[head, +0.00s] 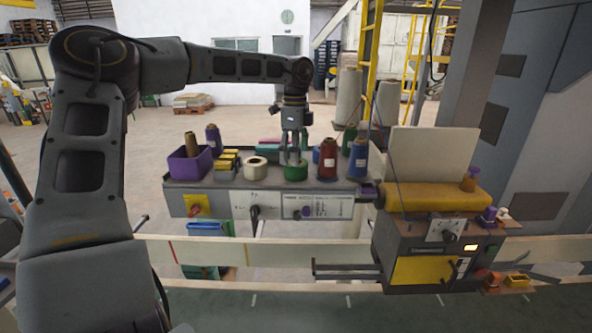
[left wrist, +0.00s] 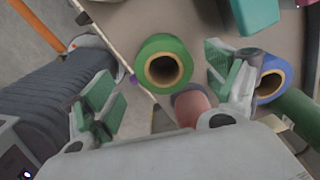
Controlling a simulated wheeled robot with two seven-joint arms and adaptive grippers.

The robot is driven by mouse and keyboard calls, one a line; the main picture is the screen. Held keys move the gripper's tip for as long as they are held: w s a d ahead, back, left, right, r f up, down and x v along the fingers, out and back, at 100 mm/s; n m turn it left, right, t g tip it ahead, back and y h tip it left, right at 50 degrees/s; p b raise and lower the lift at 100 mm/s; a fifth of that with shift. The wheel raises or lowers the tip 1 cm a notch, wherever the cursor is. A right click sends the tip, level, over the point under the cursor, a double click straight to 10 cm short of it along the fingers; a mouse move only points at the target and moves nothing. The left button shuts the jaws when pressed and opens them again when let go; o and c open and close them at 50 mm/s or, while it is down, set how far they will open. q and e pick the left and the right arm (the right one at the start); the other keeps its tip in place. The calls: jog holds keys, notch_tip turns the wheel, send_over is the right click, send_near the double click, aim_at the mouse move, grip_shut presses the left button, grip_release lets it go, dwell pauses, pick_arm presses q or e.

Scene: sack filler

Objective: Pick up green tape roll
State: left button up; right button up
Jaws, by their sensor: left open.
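The green tape roll (head: 296,172) lies flat on the grey machine shelf, between the white tape roll and the red thread cone. My left gripper (head: 293,158) points down just above and around it in the head view, with its fingers apart. In the left wrist view the green tape roll (left wrist: 168,66) shows its brown core. It sits between and a little beyond the open fingers of my left gripper (left wrist: 165,92), and I see no clear contact. My right gripper is not in view.
A white tape roll (head: 255,168) is close on the left, with a purple bin (head: 188,164) beyond it. A red thread cone (head: 327,160) and a blue cone (head: 357,160) stand close on the right. The sewing machine (head: 430,235) is further right.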

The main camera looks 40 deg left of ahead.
aim_at(297, 168)
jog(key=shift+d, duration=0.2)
pick_arm(q)
jog(key=shift+f, duration=0.2)
jog(key=shift+w+d+f+p, duration=0.15)
jog(key=shift+f+p, duration=0.1)
jog(key=shift+f, duration=0.25)
jog(key=shift+w+d+f+p, duration=0.1)
jog(key=shift+f+p, duration=0.1)
jog(key=shift+f, duration=0.3)
jog(key=shift+w+f, duration=0.1)
jog(key=shift+f, duration=0.3)
jog(key=shift+a+f, duration=0.1)
jog(key=shift+f, duration=0.9)
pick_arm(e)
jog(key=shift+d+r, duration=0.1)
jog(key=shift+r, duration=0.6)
pick_arm(q)
jog(key=shift+c, duration=0.2)
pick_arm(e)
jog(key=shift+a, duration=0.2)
pick_arm(q)
jog(key=c, duration=1.1)
jog(key=shift+r, duration=0.1)
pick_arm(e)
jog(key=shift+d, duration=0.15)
